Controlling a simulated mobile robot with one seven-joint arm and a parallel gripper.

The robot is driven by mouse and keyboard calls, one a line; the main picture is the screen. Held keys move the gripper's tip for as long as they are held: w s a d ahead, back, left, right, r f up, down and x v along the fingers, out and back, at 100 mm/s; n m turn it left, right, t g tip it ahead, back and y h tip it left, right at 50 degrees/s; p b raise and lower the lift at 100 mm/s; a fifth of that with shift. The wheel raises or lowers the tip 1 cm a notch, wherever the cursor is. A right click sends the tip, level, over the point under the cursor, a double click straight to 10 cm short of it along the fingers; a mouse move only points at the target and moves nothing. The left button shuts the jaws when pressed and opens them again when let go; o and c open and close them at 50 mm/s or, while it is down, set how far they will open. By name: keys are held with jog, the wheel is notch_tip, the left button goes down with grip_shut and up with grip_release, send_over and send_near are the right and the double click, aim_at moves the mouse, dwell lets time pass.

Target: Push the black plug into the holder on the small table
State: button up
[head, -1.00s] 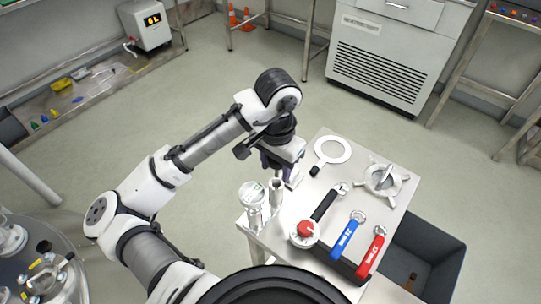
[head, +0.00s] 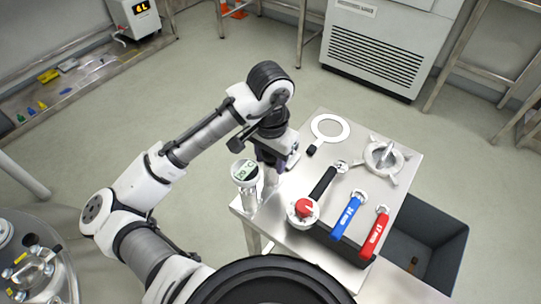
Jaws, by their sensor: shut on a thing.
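The small table (head: 345,180) has a bare metal top and stands right of the middle of the head view. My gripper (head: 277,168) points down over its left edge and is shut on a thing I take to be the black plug. The plug is not clearly seen, as the fingers hide it. The holder, a short metal tube (head: 271,178), stands at the left edge beside the gauge and under my gripper, mostly covered. I cannot tell whether the plug touches it.
A gauge with a round display (head: 244,171) stands close left of my gripper. A dark bin (head: 440,255) is at right.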

jog(key=shift+f, duration=0.6)
dwell(0.3)
jog(key=o, duration=1.2)
notch_tip(320, 180, up, 7)
jog(key=p, duration=0.7)
jog(key=shift+r, duration=0.1)
